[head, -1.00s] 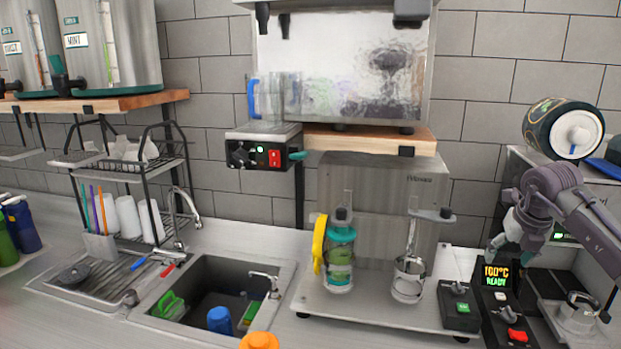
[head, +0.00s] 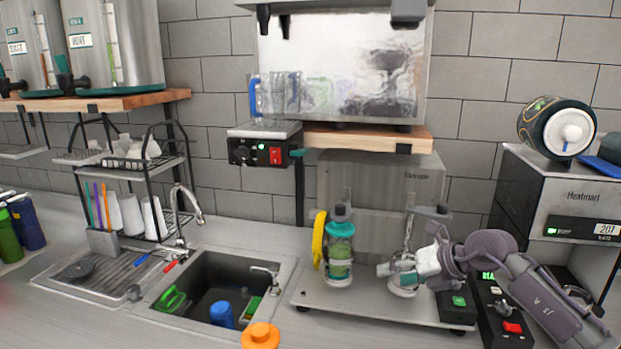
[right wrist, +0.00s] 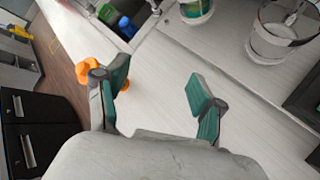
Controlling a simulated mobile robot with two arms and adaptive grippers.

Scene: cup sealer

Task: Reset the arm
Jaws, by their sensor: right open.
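My right arm comes in from the right in the head view, and its gripper (head: 396,272) is in front of the right-hand clear cup on the two-station machine. In the right wrist view the teal fingers stand well apart with nothing between them (right wrist: 157,85), above the bare white counter. The gripper hides part of the right-hand cup in the head view; the cup shows in the right wrist view (right wrist: 272,42), apart from the fingers. My left gripper is in neither view.
A teal-topped cup with a yellow handle (head: 340,255) stands on the machine's base plate (head: 318,299). A sink (head: 198,272) and rack (head: 150,170) are at left. An orange item (head: 260,336) is at the front. A black control box (head: 505,325) is at right.

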